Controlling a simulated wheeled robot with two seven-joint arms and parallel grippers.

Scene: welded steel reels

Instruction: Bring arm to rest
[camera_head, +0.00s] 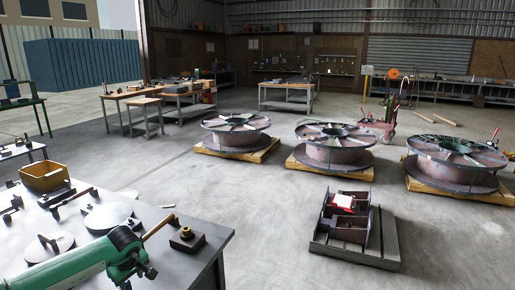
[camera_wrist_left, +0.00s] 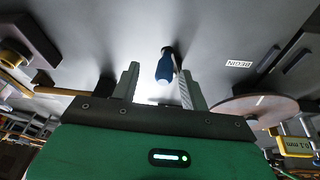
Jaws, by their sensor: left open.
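My left arm comes in from the lower left in the head view, green, over the dark workbench (camera_head: 205,262). My left gripper (camera_head: 146,271) is low over the bench near its front edge; its fingertips are hard to make out there. In the left wrist view my left gripper (camera_wrist_left: 160,88) is open, with its two grey fingers apart. A blue-handled tool (camera_wrist_left: 165,69) shows between the fingers in that view; I cannot tell how far beyond them it is. Nothing is visibly gripped. My right gripper is in neither view.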

